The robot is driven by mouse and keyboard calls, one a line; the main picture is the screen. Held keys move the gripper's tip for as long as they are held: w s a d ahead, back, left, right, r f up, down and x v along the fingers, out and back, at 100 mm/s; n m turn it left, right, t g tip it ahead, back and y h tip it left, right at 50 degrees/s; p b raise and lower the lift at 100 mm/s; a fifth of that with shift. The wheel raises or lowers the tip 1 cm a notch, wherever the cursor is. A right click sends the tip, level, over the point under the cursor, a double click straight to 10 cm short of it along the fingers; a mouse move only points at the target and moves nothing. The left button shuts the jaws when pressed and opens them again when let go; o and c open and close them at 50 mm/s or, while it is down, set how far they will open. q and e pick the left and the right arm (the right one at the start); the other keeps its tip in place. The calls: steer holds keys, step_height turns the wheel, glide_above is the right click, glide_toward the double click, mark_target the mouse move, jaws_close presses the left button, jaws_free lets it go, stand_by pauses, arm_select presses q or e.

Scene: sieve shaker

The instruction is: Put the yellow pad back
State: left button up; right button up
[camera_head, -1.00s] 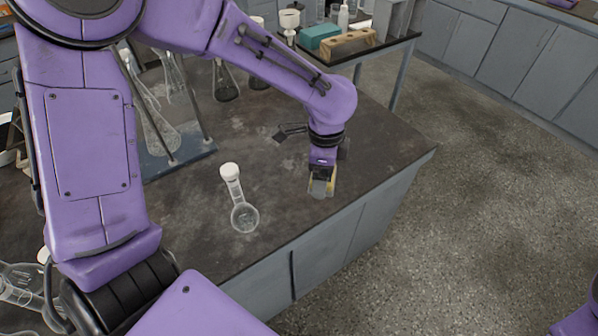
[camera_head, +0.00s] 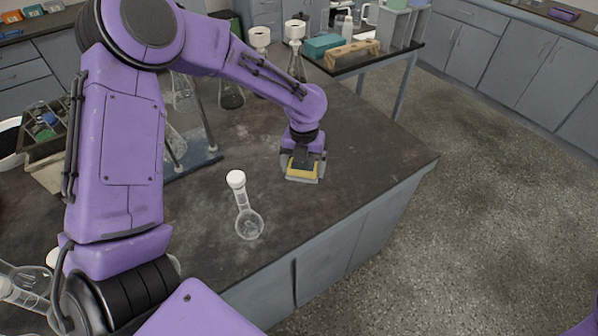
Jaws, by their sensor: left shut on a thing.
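The yellow pad (camera_head: 301,174) is between the fingers of my left gripper (camera_head: 302,178), near the right end of the dark bench top (camera_head: 350,150). My left gripper is shut on it and points down. I cannot tell whether the pad touches the bench or is held just above it. The rest of the pad is hidden by the gripper. My right gripper is not in view; only a bit of purple shows at the lower right corner.
Glassware on a stand (camera_head: 190,165) is behind my forearm. A wooden rack (camera_head: 352,54) and a teal box (camera_head: 323,45) sit on a far table. The bench's right end is clear.

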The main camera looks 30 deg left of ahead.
mark_target(299, 167)
arm_select(q)
steer(key=f, duration=0.1)
steer(key=w+a+f, duration=0.1)
steer(key=a+f, duration=0.1)
steer(key=shift+w+a+f, duration=0.2)
steer(key=shift+w+f, duration=0.05)
step_height(299, 167, down, 2)
steer(key=shift+w+a+f+p, duration=0.1)
steer(key=shift+f+p, duration=0.15)
steer(key=shift+p, duration=0.45)
steer(key=shift+f, duration=0.4)
steer(key=shift+f, duration=0.2)
steer(key=o, duration=0.8)
steer(key=shift+c, duration=0.2)
steer(key=shift+r, duration=0.25)
step_height(299, 167, up, 12)
steer(key=b, duration=0.1)
